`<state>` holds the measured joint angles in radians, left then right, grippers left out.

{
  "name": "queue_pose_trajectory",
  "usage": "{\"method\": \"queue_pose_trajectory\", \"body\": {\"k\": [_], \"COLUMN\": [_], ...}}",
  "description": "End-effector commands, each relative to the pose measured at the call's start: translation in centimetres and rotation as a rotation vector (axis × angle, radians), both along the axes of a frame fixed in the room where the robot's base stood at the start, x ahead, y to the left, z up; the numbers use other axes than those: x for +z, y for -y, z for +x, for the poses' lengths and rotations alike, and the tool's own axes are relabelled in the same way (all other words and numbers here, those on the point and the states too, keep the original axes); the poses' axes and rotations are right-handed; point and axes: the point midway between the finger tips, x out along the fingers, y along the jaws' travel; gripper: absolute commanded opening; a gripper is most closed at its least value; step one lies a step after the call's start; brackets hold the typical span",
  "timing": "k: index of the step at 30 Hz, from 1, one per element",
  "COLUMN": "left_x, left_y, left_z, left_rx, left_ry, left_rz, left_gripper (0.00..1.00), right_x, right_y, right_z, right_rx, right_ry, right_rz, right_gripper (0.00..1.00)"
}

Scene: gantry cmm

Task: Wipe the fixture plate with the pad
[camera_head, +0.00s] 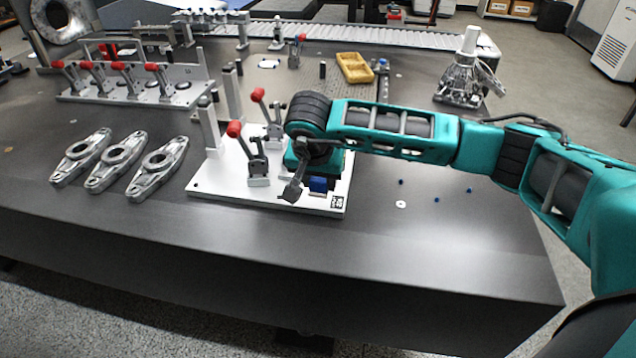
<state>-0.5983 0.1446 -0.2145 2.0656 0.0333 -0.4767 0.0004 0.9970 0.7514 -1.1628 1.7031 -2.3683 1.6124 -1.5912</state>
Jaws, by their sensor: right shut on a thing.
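The fixture plate (222,186) is a pale silver plate on the dark table, left of centre. It carries upright posts and red-handled toggle clamps (257,160). My right arm reaches in from the right, and its gripper (304,184) points down over the plate's right part. Whether the pad touches the plate is hard to tell. My left gripper is out of view.
Several metal link parts (118,161) lie left of the plate. Behind them is another fixture with red-handled clamps (131,82). A yellow tray (355,67) and a metal casting (461,82) stand farther back. The table front is clear; small blue dots lie to the right.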

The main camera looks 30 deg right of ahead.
Motion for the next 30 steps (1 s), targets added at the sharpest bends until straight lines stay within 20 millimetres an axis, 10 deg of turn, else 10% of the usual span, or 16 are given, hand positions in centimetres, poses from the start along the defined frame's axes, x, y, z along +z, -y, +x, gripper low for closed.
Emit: {"method": "queue_pose_trajectory", "body": {"k": [12, 30], "left_x": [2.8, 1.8], "left_y": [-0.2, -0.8], "left_z": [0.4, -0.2], "left_rx": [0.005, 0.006], "left_ry": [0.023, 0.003], "left_rz": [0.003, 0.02], "left_gripper": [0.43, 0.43], "right_x": [3.9, 4.1], "right_y": [0.4, 0.5], "right_z": [0.2, 0.3], "right_rx": [-0.011, -0.013], "right_ry": [0.002, 0.001], "right_rz": [0.0, 0.0], "right_gripper": [0.14, 0.14]}}
